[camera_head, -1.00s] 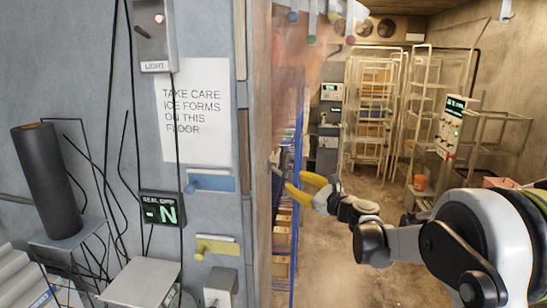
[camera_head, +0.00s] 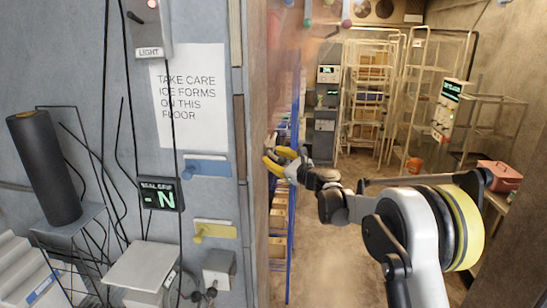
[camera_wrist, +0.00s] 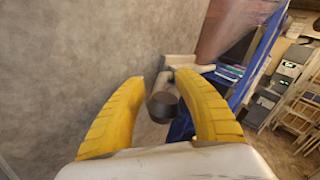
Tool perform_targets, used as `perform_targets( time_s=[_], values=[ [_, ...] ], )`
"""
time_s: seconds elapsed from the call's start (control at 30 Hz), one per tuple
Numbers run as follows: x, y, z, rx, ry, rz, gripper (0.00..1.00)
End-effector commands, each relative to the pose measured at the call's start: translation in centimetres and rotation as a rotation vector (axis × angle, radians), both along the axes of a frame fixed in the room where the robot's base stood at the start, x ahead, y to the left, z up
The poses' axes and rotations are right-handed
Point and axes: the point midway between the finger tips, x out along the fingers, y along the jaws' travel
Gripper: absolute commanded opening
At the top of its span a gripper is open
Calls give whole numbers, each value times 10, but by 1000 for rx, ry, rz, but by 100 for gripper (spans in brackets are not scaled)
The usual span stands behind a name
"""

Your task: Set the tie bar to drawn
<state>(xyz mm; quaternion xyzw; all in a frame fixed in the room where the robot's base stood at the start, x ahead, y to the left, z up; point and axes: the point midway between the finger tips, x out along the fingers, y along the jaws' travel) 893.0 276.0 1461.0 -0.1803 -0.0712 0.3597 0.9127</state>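My gripper (camera_head: 280,160) is at the inner side of the doorway wall in the head view, its yellow fingers spread. In the wrist view my gripper (camera_wrist: 160,82) is open, with one finger on each side of a short dark grey round bar (camera_wrist: 162,103). This looks like the tie bar; its round end faces the camera between the fingers. I see a gap on the left; contact on the right cannot be told. The bar's far end runs toward a pale bracket (camera_wrist: 180,66) by the wall. In the head view the fingers mostly hide the bar.
A reddish translucent strip curtain (camera_head: 290,50) hangs beside the gripper, near a blue upright (camera_head: 291,215). The wall on the left carries a light switch box (camera_head: 148,28), a blue lever (camera_head: 205,167) and a yellow lever (camera_head: 213,230). Wire racks (camera_head: 368,100) stand further back; the floor between is clear.

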Motion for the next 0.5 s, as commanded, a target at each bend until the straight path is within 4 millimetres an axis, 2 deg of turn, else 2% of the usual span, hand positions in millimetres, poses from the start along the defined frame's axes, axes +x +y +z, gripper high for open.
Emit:
perform_targets(
  time_s=[0.03,0.1,0.4,0.5],
  values=[
    [0,0,0,0,0,0,22],
    [0,0,0,0,0,0,0],
    [-1,0,0,0,0,1,0],
    [-9,1,-1,0,0,1,0]
  ],
)
